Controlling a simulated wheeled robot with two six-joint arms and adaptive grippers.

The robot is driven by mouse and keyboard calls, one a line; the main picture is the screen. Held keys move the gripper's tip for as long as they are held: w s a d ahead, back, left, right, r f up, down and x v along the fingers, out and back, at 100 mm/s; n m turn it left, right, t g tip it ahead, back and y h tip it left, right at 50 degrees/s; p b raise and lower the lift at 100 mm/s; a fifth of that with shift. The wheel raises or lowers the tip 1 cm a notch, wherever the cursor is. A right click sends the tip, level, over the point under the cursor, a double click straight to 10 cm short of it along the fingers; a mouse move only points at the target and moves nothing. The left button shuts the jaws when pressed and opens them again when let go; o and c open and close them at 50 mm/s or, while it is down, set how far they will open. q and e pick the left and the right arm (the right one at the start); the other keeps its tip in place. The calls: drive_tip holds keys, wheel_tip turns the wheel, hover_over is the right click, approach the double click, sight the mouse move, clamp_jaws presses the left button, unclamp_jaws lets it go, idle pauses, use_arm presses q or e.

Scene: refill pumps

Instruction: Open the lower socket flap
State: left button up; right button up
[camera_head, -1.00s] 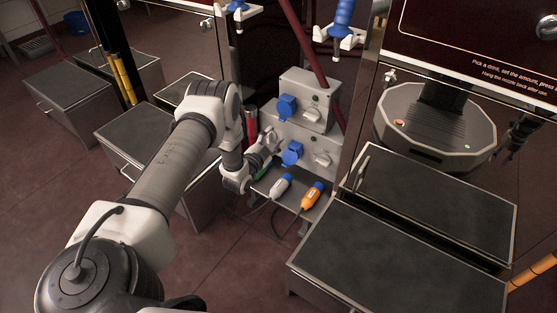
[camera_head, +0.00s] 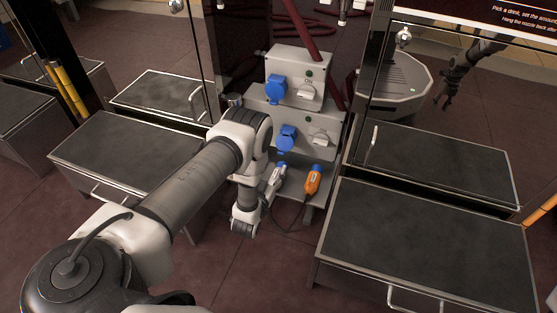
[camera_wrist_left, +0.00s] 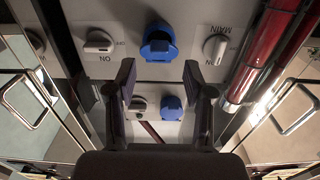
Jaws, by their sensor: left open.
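The lower socket flap (camera_head: 287,138) is a blue cover on the front of the lower grey box, left of a switch. In the left wrist view the picture is upside down, and this flap (camera_wrist_left: 158,50) is the larger blue one, with a dark gap at its rim. I cannot tell how far it stands open. The upper blue socket flap (camera_head: 275,90) also shows smaller in the wrist view (camera_wrist_left: 172,107). My left gripper (camera_wrist_left: 157,78) is open and empty, its fingers apart and facing the boxes. In the head view my wrist hides its fingers. My right gripper is not in view.
A white-and-blue plug (camera_head: 277,176) and an orange plug (camera_head: 313,179) lie below the lower box. A dark-topped cabinet (camera_head: 425,240) stands right, another (camera_head: 125,150) left. A red pipe (camera_wrist_left: 262,50) runs beside the sockets.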

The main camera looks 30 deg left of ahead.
sight(281, 154)
use_arm(q)
drive_tip(key=b+x, duration=0.2)
drive_tip(key=x, duration=0.3)
drive_tip(key=shift+f, duration=0.15)
drive_tip(key=shift+w, duration=0.45)
drive_tip(key=shift+r, duration=0.2)
drive_tip(key=shift+c, duration=0.3)
